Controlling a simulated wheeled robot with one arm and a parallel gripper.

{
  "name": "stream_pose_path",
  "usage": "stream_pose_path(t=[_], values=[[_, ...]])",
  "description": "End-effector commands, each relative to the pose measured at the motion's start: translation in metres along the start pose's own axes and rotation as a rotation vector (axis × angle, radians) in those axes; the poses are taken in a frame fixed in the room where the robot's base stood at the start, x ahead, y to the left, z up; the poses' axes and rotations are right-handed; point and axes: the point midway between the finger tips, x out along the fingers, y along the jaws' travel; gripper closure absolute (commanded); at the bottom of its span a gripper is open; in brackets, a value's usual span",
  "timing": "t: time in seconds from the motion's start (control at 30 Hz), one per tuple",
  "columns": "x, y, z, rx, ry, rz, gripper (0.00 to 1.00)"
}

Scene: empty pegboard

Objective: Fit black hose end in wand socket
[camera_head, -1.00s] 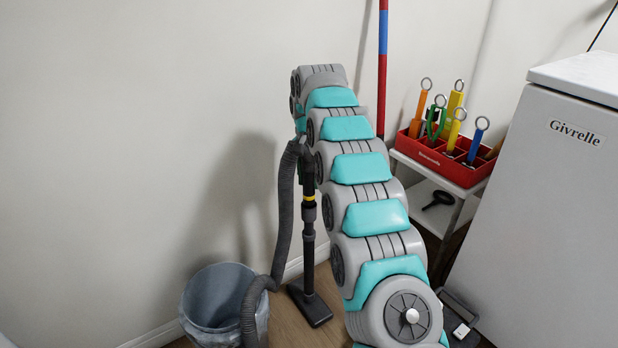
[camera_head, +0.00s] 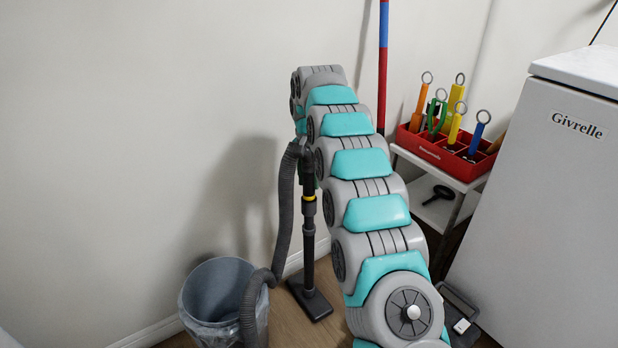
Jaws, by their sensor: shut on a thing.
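The black hose (camera_head: 284,215) rises from the lower left and bends over at the top, close to the upper end of the wand. The wand (camera_head: 309,245) is black with a yellow ring and stands almost upright on a flat floor head (camera_head: 311,301). The hose end and the wand socket meet or nearly meet beside my arm. I cannot tell whether the end is inside the socket. My gripper is hidden behind my own grey and teal arm, so its hold on anything does not show.
A grey bucket (camera_head: 206,283) stands left of the wand. At right, a red tray (camera_head: 424,150) of coloured ringed tools sits on a white shelf unit (camera_head: 460,184) beside a white cabinet (camera_head: 552,205). A red and blue pole (camera_head: 382,75) leans on the wall.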

Motion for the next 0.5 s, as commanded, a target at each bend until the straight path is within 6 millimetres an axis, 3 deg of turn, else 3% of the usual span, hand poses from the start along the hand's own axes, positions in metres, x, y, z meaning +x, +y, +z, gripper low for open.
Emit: stream_pose_path(t=[0.5], values=[[0.012, 0.0, 0.0, 0.0, 0.0, 0.0, 1.0]])
